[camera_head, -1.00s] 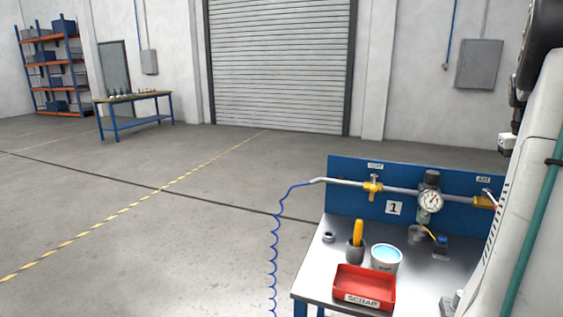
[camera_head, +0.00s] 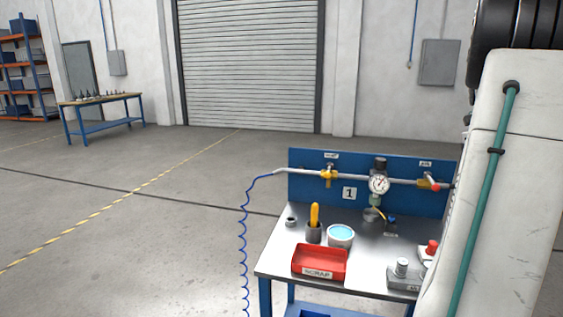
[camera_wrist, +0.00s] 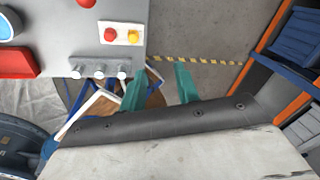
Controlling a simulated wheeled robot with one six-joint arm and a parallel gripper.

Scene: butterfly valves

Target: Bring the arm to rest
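My gripper (camera_wrist: 161,72) shows in the wrist view with two green fingers apart and nothing visible between them. It is outside the head view. My pale arm, with a green hose along it, stands at the right of the head view and covers the right end of the bench.
The workbench (camera_head: 290,262) carries a pipe panel (camera_head: 303,193) with a gauge (camera_head: 379,184), a red SCRAP tray (camera_head: 319,263), a tub (camera_head: 340,236) and a holder with a yellow handle (camera_head: 314,218). Open floor (camera_head: 120,250) lies left. Orange-and-blue shelving (camera_wrist: 268,38) shows right in the wrist view.

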